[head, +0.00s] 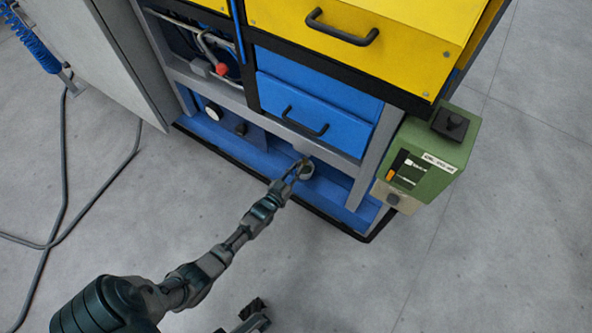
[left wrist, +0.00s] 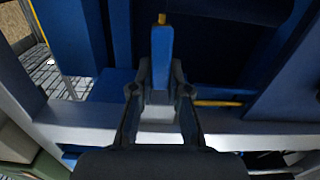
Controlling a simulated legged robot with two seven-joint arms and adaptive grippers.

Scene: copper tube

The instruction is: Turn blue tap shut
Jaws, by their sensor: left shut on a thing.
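The blue tap (left wrist: 161,55) shows in the left wrist view as a straight blue lever, pointing away from me, with a small yellow tip beyond its far end. My left gripper (left wrist: 160,92) has one finger on each side of the lever's near part and is shut on it. In the head view my left gripper (head: 298,170) reaches into the open lower bay of the workbench, under the blue drawers. The tap cannot be made out there. A small round grey-green part shows at the fingertips.
The workbench has a yellow drawer (head: 345,40) on top and a blue drawer (head: 310,117) above my gripper. A green box (head: 432,150) hangs at its right corner. A yellow rod (left wrist: 218,103) lies beside the right finger. Cables (head: 62,190) lie at left; the front floor is mostly clear.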

